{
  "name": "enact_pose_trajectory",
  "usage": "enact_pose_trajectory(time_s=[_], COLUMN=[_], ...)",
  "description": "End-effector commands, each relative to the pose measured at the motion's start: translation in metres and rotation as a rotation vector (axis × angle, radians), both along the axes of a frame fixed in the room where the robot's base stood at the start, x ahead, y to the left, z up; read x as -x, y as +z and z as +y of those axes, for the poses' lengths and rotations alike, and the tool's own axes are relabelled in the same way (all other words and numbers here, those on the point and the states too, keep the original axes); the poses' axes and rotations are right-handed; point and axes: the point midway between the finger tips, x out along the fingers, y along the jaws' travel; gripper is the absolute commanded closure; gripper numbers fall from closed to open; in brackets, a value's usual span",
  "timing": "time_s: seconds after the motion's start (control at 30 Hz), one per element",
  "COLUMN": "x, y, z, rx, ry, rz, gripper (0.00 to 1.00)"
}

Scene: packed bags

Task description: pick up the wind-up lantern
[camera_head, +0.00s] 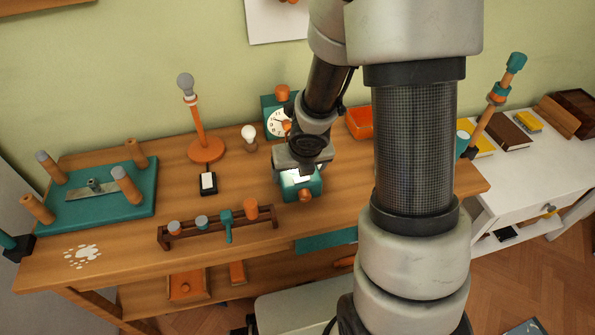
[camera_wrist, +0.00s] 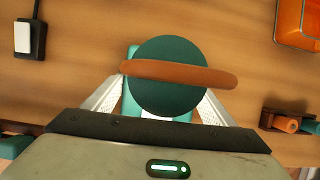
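The wind-up lantern appears to be the teal piece with a round orange knob (camera_head: 305,195) standing on the wooden workbench, with a pale glowing part above its base. In the wrist view I look down on its dark teal domed cap (camera_wrist: 168,95), crossed by an orange handle (camera_wrist: 180,74). A teal part of its base shows behind the cap. My gripper (camera_head: 300,172) is right over the lantern, hiding its upper part. In the wrist view its two pale fingers (camera_wrist: 162,100) reach down on either side. The cap hides their tips, so contact cannot be seen.
A white-topped black switch (camera_head: 208,181) and a small bulb (camera_head: 250,136) are left of the lantern. A teal clock (camera_head: 278,122) and orange tray (camera_head: 360,122) stand behind. A wooden rack (camera_head: 220,228) with several tools lies in front. The workbench (camera_head: 350,195) has bare wood rightward.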

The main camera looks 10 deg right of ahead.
Motion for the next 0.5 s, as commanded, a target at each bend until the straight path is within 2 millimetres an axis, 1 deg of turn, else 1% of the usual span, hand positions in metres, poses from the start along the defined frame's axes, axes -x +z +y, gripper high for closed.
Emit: enact_pose_trajectory(time_s=[0.03,0.1,0.13,0.27,0.37,0.47,0.5], x=[0.000,-0.001,-0.001,-0.001,-0.001,-0.001,-0.001], y=[0.000,0.001,0.001,0.001,0.005,0.016,0.022], z=[0.000,0.000,0.000,0.000,0.000,0.000,0.000], rx=[0.000,0.000,0.000,0.000,0.000,0.000,-0.001], ry=[0.000,0.000,0.000,0.000,0.000,0.000,0.001], rz=[0.000,-0.002,-0.002,-0.002,-0.002,-0.003,-0.003], gripper=[0.54,0.66,0.69,0.69,0.69,0.69,0.69])
